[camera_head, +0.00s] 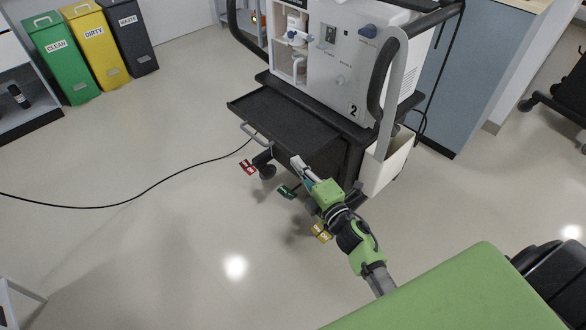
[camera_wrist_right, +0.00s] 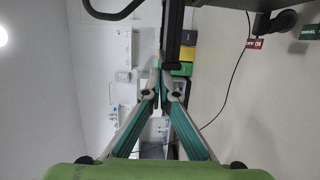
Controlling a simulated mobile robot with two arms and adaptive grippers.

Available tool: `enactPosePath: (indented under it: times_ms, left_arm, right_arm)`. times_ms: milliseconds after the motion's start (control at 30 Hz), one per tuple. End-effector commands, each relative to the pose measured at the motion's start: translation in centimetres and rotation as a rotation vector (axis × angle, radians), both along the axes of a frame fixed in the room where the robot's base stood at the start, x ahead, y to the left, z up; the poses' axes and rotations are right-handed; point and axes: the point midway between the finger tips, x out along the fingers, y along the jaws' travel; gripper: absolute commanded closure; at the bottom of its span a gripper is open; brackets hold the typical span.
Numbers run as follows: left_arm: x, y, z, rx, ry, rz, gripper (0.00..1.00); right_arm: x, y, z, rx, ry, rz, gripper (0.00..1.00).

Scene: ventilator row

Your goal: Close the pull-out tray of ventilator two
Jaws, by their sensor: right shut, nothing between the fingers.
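Ventilator two (camera_head: 345,65) is a light grey unit marked "2" on a dark cart. Its black pull-out tray (camera_head: 285,122) sticks out toward the lower left and looks empty. A grey bar handle (camera_head: 256,134) is at the tray's front left. My right gripper (camera_head: 297,162) is shut and empty, close to the tray's near right edge; I cannot tell whether it touches. In the right wrist view the fingertips (camera_wrist_right: 160,92) meet, with a dark edge just beyond them. My left gripper is not in view.
Red (camera_head: 248,167), green (camera_head: 287,191) and yellow (camera_head: 321,233) tags show low by the cart. A black cable (camera_head: 150,197) runs over the floor. Green, yellow and dark bins (camera_head: 92,50) stand at the back left. The floor left of the tray is mostly open.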

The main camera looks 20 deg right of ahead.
Motion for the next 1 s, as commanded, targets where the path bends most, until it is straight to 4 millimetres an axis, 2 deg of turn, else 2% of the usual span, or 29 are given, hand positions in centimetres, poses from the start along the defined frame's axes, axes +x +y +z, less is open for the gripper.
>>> enactPosePath:
  times_ms: [33,167,300,500,600,800,1000]
  left_arm:
    - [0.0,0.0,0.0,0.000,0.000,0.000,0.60]
    - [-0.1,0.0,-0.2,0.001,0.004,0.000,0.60]
    - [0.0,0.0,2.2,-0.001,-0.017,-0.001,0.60]
    - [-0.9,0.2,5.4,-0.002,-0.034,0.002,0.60]
    - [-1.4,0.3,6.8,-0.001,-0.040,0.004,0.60]
    - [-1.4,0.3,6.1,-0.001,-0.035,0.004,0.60]
    - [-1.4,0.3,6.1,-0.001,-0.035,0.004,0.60]
  right_arm:
    - [0.5,-1.4,0.1,-0.008,-0.002,-0.004,1.00]
    - [1.6,-4.7,0.1,-0.009,-0.001,-0.005,1.00]
    - [2.8,-8.4,0.0,-0.009,-0.001,-0.007,1.00]
    - [4.3,-12.8,-0.1,-0.006,-0.002,-0.006,1.00]
    - [4.8,-14.3,-0.1,-0.005,0.000,-0.007,1.00]
    - [5.4,-16.0,0.0,-0.003,-0.001,-0.005,1.00]
    - [5.6,-16.4,0.1,-0.002,0.000,-0.008,1.00]
